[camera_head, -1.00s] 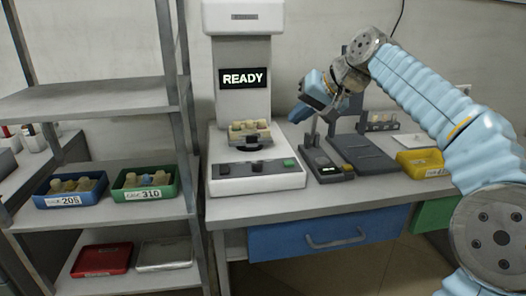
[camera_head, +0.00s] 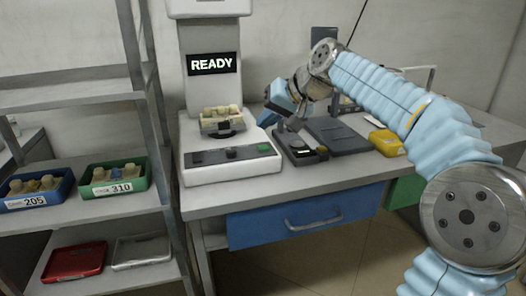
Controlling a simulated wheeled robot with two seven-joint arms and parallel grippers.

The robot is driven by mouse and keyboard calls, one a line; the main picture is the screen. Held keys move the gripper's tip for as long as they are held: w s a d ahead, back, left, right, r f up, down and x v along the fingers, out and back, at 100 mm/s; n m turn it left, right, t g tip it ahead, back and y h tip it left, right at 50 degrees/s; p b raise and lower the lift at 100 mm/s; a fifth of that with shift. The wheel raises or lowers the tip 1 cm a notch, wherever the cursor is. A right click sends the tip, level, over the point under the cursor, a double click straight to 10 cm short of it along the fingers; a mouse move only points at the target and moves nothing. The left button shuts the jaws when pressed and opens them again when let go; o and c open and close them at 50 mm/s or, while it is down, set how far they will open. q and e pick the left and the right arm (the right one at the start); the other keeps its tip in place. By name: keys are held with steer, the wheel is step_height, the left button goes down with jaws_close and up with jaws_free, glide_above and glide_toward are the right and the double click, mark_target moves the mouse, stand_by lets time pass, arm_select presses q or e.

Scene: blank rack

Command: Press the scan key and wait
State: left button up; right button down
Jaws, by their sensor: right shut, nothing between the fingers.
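A white scanner machine (camera_head: 230,170) stands on the bench, with a black screen (camera_head: 212,64) reading READY. Its front panel carries dark knobs or keys (camera_head: 231,153) and a green key (camera_head: 264,148) at the right end. I cannot read which one is marked as scan. A small tray of pale pieces (camera_head: 222,120) sits on its stage. My right gripper (camera_head: 281,127) is shut and empty, tilted downward, just right of and above the green key. Whether it touches anything is not clear. My left gripper is not in view.
A dark handheld device (camera_head: 300,149) and a dark flat stand (camera_head: 338,136) lie right of the machine, close to my gripper. A yellow bin (camera_head: 387,142) is farther right. A rack at left holds a blue bin (camera_head: 36,190), a green bin (camera_head: 114,178) and a red tray (camera_head: 75,261).

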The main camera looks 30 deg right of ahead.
mark_target(267, 147)
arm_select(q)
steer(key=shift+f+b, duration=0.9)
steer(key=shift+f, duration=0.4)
arm_select(e)
steer(key=shift+f, duration=1.5)
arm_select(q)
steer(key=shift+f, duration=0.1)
arm_select(e)
steer(key=shift+f, duration=0.1)
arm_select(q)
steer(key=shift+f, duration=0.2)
arm_select(e)
steer(key=shift+f, duration=0.3)
arm_select(q)
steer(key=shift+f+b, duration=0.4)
steer(key=shift+b, duration=0.25)
arm_select(e)
steer(key=shift+f, duration=0.45)
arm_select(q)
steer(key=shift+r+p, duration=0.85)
arm_select(e)
steer(key=shift+r, duration=0.9)
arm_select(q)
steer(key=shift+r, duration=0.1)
